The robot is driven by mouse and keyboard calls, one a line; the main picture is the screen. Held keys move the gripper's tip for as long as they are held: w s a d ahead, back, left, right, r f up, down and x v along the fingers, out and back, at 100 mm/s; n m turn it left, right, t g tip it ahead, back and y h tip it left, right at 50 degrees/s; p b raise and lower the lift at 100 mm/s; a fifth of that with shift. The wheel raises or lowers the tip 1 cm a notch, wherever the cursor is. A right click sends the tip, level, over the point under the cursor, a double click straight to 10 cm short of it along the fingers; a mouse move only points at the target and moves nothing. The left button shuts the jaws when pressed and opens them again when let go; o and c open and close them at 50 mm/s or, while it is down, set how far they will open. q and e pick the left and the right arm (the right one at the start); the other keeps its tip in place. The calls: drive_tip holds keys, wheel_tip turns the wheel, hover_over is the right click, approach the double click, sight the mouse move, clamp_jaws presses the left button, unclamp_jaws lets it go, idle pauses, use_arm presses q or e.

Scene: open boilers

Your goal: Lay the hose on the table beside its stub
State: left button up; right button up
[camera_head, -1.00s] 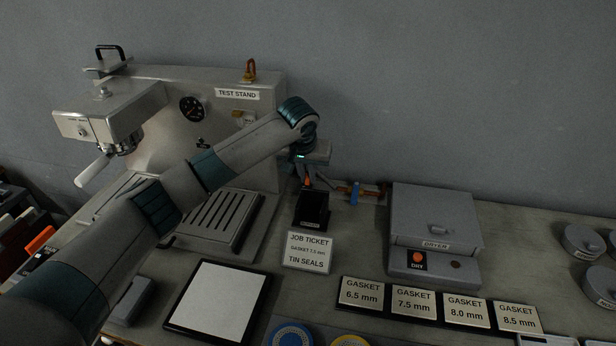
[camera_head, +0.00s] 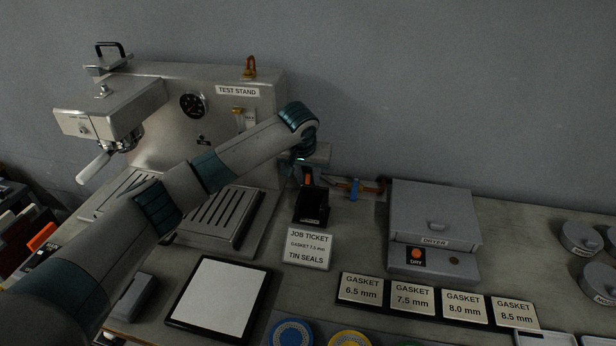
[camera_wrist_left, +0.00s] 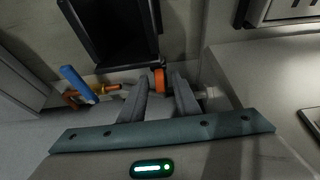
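My left gripper (camera_wrist_left: 162,82) is low behind the black open box, by the right side of the test stand (camera_head: 237,92). Its fingers look slightly apart in the left wrist view, with a narrow orange piece (camera_wrist_left: 160,82) between their tips. I cannot tell whether they touch it, nor whether it belongs to the hose. A pale fitting (camera_wrist_left: 207,93) lies just right of the fingers. A brass pipe end (camera_wrist_left: 108,88) lies left of them, by a blue-handled valve (camera_wrist_left: 76,82). The valve also shows in the head view (camera_head: 354,188). The hose itself is not clearly distinguishable.
The black box (camera_head: 311,208) and job ticket (camera_head: 307,249) stand in front of the gripper. The grey dryer (camera_head: 433,215) is to the right. Gasket trays (camera_head: 412,299) and a white-topped pad (camera_head: 217,298) lie nearer. Bare table shows between the ticket and pad.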

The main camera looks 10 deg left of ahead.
use_arm(q)
drive_tip(key=b+v, duration=0.3)
drive_tip(key=v, duration=0.9)
drive_tip(key=shift+r, duration=0.1)
drive_tip(key=shift+s, duration=0.1)
idle(0.3)
